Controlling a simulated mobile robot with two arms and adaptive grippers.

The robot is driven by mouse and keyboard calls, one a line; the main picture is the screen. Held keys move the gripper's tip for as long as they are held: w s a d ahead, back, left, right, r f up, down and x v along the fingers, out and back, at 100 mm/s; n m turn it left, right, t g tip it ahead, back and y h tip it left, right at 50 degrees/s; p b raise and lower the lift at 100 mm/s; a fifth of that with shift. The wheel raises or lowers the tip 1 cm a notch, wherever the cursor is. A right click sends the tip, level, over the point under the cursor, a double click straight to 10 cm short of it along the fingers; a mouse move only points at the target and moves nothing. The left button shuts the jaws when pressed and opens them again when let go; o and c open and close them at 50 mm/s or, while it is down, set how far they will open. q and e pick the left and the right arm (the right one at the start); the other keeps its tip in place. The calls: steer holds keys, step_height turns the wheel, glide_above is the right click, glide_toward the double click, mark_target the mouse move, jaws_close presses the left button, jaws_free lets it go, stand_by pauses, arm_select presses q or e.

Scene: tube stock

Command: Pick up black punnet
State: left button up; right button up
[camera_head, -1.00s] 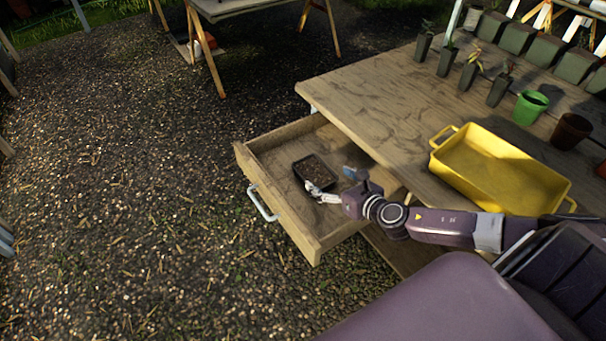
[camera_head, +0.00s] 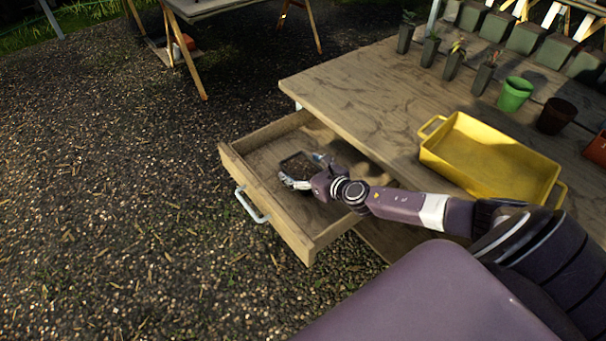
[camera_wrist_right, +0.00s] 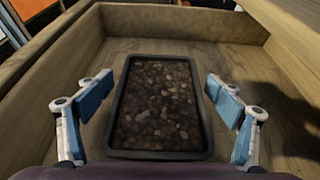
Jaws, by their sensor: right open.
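The black punnet (camera_head: 296,164) is a small dark rectangular tray lying in the open wooden drawer (camera_head: 284,224). In the right wrist view the punnet (camera_wrist_right: 158,108) is filled with brown, stony soil. My right gripper (camera_head: 303,170) is inside the drawer at the punnet. In the wrist view its two blue-padded fingers (camera_wrist_right: 160,108) stand open, one on each side of the punnet, with gaps between the pads and its rim. In the head view the gripper hides part of the punnet. My left gripper is not in view.
The drawer's wooden walls (camera_wrist_right: 183,22) stand close around the punnet. The table top (camera_head: 350,95) overhangs the drawer's back. On it are a yellow tray (camera_head: 490,160), a green pot (camera_head: 515,94), a brown pot (camera_head: 556,115) and several seedling pots. Open gravel lies left.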

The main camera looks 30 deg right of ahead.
steer(key=shift+w, duration=0.1)
steer(key=c, duration=1.3)
steer(key=shift+c, duration=0.8)
steer(key=shift+r, duration=0.1)
